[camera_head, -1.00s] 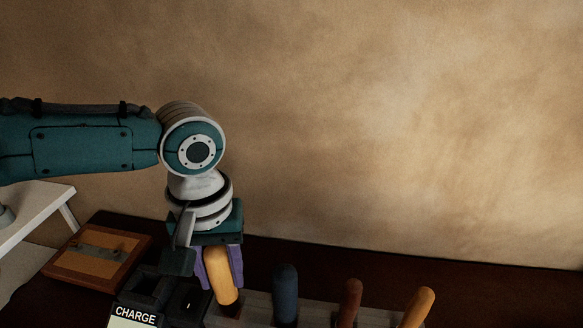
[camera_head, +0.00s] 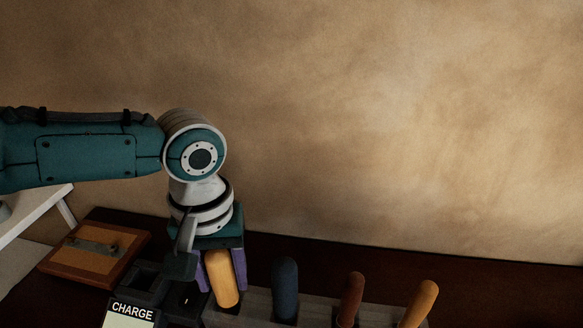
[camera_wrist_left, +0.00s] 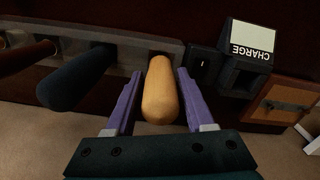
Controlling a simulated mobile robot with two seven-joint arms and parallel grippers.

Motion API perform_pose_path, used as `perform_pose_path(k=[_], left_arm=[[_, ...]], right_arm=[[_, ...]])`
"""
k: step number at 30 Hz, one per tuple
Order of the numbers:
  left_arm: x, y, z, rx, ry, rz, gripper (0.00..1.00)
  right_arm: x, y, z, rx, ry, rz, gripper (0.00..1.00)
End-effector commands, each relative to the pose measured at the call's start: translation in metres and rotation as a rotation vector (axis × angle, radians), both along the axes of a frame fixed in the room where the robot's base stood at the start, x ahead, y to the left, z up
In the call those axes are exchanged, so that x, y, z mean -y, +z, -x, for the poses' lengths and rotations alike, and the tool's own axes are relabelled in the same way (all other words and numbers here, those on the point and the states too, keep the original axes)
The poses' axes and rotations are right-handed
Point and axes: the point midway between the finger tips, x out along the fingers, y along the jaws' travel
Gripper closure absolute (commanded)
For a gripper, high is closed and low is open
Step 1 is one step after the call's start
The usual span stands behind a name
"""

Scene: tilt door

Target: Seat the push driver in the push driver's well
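A yellow-orange handle (camera_head: 222,279), which I take to be the push driver, stands nearly upright at the left end of the grey rack (camera_head: 257,308). In the left wrist view the handle (camera_wrist_left: 161,92) points down into the rack end, so its lower part is hidden. My left gripper (camera_head: 222,285) is over it, with purple fingers on either side. The left wrist view shows these fingers (camera_wrist_left: 160,78) spread, with narrow gaps beside the handle. I cannot see how deep the tool sits in its well. My right gripper is not in view.
A dark blue handle (camera_head: 285,288), a red-brown handle (camera_head: 351,298) and another orange handle (camera_head: 419,303) stand in the rack to the right. A black charger marked CHARGE (camera_head: 133,309) is close on the left. A wooden board with a metal piece (camera_head: 95,250) lies beyond it.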

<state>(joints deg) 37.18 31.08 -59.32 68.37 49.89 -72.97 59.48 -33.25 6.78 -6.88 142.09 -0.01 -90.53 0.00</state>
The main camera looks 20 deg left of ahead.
Motion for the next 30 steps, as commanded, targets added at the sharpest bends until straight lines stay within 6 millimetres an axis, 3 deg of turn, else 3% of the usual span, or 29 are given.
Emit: perform_pose_path(k=[6,14,17,24,30], left_arm=[[0.0,0.0,0.0,0.0,0.0,0.0,0.22],[0.0,0.002,0.0,0.0,0.0,-0.001,0.22],[0.0,0.013,0.0,0.0,-0.001,0.0,0.22],[0.0,0.061,-0.001,0.003,-0.002,0.001,0.22],[0.0,0.091,-0.001,0.002,0.0,0.0,0.22]], right_arm=[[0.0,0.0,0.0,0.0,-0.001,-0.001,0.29],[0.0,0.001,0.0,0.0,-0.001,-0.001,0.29],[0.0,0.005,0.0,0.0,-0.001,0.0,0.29],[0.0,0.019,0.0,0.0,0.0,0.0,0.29],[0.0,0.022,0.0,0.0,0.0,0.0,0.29]])
